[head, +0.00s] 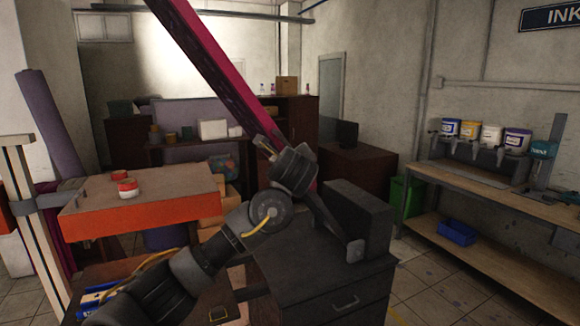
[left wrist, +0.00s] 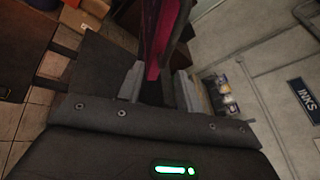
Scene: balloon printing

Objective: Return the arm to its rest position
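My left gripper (head: 268,145) is at the middle of the head view, at the end of my dark arm that comes up from the lower left. A long magenta and dark frame (head: 205,55), seen nearly edge-on, slants from the top down behind the gripper. In the left wrist view the two pale fingers of my left gripper (left wrist: 158,90) stand apart. The frame (left wrist: 153,50) stretches away between and beyond them. Whether either finger touches it is hard to see. My right gripper is out of view.
A dark cabinet (head: 345,298) with a dark box (head: 352,215) stands below the gripper. A wooden bench (head: 480,180) with ink tubs (head: 468,130) stands at right. The floor between cabinet and bench is open.

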